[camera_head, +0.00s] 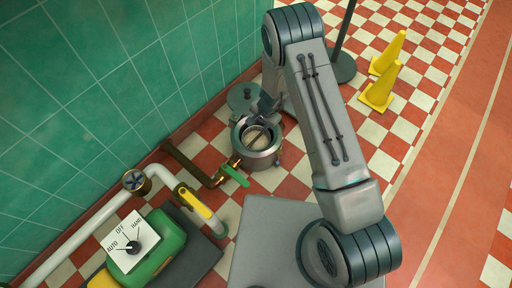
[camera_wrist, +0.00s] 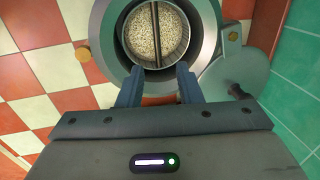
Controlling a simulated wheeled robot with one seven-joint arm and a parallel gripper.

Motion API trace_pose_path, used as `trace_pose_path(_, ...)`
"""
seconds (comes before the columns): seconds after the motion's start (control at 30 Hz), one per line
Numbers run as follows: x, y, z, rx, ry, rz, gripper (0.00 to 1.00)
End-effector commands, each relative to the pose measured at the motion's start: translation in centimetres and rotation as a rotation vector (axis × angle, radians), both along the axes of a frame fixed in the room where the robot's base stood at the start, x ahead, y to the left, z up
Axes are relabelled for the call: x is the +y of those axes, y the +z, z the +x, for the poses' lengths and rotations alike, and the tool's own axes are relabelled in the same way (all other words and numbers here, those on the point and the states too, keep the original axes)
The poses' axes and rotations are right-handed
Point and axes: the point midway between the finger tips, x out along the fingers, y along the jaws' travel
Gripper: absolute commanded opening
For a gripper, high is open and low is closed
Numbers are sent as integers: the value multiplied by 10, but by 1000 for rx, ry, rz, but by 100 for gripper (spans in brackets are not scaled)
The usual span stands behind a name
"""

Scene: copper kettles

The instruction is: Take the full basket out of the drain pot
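The drain pot (camera_head: 264,159) is a round grey metal pot on the checkered floor by the green wall. Inside it sits the basket (camera_wrist: 142,38), full of pale grains, with a dark bar handle (camera_wrist: 157,30) across its top. My gripper (camera_wrist: 158,78) is open, with its two fingers apart near the basket's edge in the wrist view. The handle's near end lines up with the gap between the fingers, but nothing is held. In the head view my gripper (camera_head: 264,108) is above the far side of the pot, and the arm partly hides it.
A grey round lid (camera_head: 243,97) is beside the pot; it also shows in the wrist view (camera_wrist: 230,90). A pipe with a green-handled valve (camera_head: 234,175) joins the pot. A control box (camera_head: 132,246) is at lower left. Yellow cones (camera_head: 378,92) stand at right on open floor.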

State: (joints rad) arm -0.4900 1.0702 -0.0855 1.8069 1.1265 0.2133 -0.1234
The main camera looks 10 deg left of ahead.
Motion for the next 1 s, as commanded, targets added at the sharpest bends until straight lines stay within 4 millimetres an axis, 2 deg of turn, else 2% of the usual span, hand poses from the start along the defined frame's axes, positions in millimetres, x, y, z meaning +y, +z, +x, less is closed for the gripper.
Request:
trace_pose_path(0.03, 0, -13, -1, 2, -4, -6, 32)
trace_pose_path(0.5, 12, -93, 4, 4, -9, -13, 32)
trace_pose_path(0.77, 15, -106, 6, 3, -10, -12, 32)
trace_pose_path(1.0, 19, -135, 10, 4, -8, -13, 32)
